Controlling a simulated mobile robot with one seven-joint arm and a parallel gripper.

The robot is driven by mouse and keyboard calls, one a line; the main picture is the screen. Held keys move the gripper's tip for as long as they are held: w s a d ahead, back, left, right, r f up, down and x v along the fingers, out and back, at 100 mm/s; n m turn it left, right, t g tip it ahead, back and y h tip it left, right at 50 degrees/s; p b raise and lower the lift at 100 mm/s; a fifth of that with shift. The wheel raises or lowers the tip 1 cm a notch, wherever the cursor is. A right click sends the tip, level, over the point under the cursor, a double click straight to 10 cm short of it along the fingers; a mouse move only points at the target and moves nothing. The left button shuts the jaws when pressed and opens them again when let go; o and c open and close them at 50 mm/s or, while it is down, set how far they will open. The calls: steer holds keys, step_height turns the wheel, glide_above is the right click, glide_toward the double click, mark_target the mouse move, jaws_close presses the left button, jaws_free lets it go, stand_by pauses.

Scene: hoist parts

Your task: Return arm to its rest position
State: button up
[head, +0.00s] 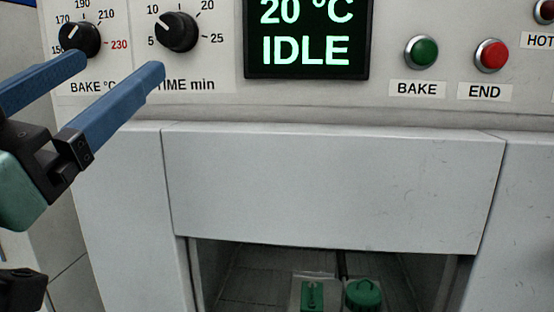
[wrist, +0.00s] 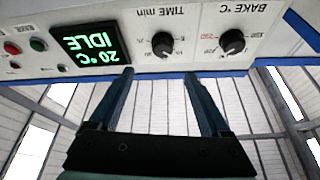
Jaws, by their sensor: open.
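My gripper (head: 124,78) is at the left of the head view, with its two blue fingers apart and nothing between them. Its fingertips are in front of the control panel, near the bake-temperature knob (head: 79,40) and the time knob (head: 176,32). In the wrist view the gripper (wrist: 158,76) is also open and empty. That view is turned over, and the two knobs show beyond the fingertips. I cannot tell whether a fingertip touches the panel.
The display (head: 306,38) reads 20 °C IDLE. A green BAKE button (head: 421,52) and red END button (head: 491,55) are to its right. Below, a pale door panel (head: 335,185) hangs above an opening holding two green parts, one blocky (head: 312,295) and one round (head: 363,294).

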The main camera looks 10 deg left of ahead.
steer(key=s+d+r+n+t+y+p, duration=0.1)
steer(key=d+r+n+t+y, duration=0.1)
steer(key=d, duration=1.5)
steer(key=r+n+t, duration=0.1)
steer(key=t, duration=0.1)
steer(key=shift+s+r+t, duration=0.2)
steer(key=shift+r+t, duration=0.2)
steer(key=shift+a, duration=0.1)
steer(key=shift+c, duration=0.3)
